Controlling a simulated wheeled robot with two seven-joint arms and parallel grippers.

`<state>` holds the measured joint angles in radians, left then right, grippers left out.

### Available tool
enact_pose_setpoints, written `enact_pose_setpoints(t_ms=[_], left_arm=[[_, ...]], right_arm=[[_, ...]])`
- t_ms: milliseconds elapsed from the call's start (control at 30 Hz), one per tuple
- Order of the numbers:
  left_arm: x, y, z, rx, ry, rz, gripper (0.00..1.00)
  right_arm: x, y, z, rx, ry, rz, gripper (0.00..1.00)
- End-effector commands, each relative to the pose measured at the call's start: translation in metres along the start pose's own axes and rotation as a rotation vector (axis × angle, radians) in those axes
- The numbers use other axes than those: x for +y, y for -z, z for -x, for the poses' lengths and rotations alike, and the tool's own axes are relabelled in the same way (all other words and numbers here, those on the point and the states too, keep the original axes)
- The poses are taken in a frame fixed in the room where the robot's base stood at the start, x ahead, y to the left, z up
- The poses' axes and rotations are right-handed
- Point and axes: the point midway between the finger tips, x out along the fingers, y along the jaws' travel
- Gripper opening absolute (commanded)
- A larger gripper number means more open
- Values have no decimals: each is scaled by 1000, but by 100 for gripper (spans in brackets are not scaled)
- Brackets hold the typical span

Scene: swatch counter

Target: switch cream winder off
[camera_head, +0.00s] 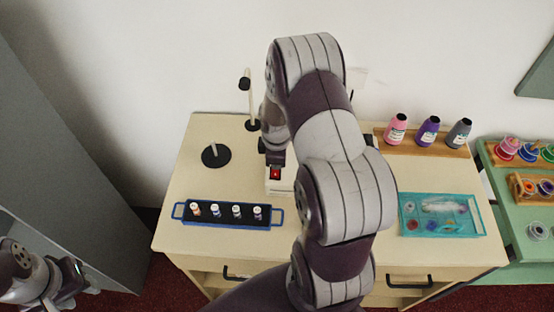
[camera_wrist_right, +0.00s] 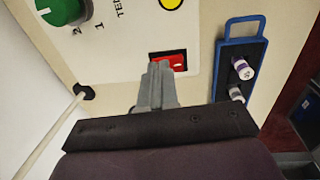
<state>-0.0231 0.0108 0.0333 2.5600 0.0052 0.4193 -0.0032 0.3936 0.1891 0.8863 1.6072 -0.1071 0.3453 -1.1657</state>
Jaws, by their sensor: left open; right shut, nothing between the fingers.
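The cream winder (camera_head: 280,187) stands on the table and is mostly hidden behind my right arm in the head view. Its red switch (camera_head: 275,174) shows on the front. In the right wrist view the cream panel (camera_wrist_right: 205,25) carries the red switch (camera_wrist_right: 178,62) in a black frame, a green knob and a yellow spot. My right gripper (camera_wrist_right: 161,68) is shut and empty, its fingertips over the left part of the switch; I cannot tell whether they touch it. My left gripper (camera_head: 78,272) is open and empty, low at the left, off the table.
A blue tray (camera_head: 187,221) with several small bottles stands at the front left of the table. A black round base (camera_head: 215,156) is behind it. A teal tray (camera_head: 470,228) and a wooden rack (camera_head: 449,151) with three bottles are at the right.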

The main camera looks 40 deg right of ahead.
Motion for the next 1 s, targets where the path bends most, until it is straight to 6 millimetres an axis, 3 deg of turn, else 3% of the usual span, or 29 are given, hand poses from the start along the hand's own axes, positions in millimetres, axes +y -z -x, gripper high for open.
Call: enact_pose_setpoints(t_ms=[500,1000], left_arm=[[0,0,-1,0,0,0,43],[0,1,5,0,0,0,43]], right_arm=[[2,0,-15,-1,4,-1,0],[-11,-1,-11,-4,10,2,0]])
